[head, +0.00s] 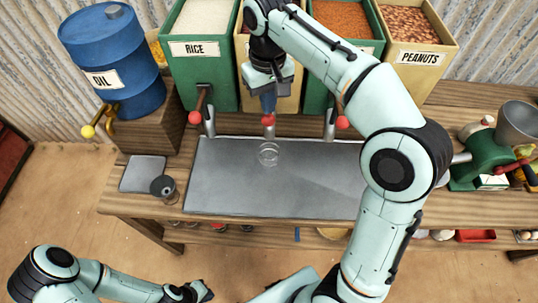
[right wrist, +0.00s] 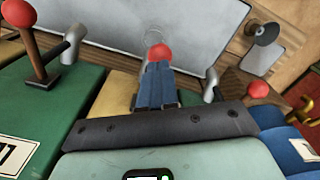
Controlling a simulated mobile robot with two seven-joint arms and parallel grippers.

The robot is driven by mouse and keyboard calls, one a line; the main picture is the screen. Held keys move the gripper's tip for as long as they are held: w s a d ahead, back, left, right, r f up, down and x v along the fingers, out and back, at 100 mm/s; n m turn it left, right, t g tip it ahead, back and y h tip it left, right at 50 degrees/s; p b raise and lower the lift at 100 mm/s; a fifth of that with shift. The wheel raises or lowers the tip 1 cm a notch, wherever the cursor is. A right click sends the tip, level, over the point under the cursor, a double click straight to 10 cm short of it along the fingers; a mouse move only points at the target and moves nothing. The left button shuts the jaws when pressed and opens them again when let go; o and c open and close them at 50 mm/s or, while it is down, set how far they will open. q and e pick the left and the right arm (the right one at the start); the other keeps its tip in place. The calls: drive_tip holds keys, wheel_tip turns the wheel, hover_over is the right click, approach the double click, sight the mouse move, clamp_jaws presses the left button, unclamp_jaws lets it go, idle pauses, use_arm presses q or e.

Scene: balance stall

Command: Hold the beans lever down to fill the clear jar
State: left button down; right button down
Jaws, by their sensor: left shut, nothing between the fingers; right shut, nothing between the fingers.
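The clear jar (head: 268,154) stands upright on the grey metal counter plate, below the middle bin's spout; no filling shows in it. The middle bin's lever has a red knob (head: 268,120), also in the right wrist view (right wrist: 159,52). That bin's label is hidden behind my arm, so I cannot read whether it says beans. My right gripper (head: 268,104) is shut and empty, its blue fingers (right wrist: 158,74) pointing down right at the red knob; whether they touch it I cannot tell. My left gripper (head: 198,291) is shut and empty, low in front of the counter.
Red-knobbed levers stand either side, at the rice bin (head: 205,70) and another green bin (head: 340,40). A peanuts bin (head: 415,45), an oil barrel (head: 115,60), a green grinder (head: 485,155) and a small dark-topped cup (head: 164,187) are around. The plate (head: 310,190) is otherwise clear.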

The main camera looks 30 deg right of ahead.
sight(268, 117)
idle(0.5)
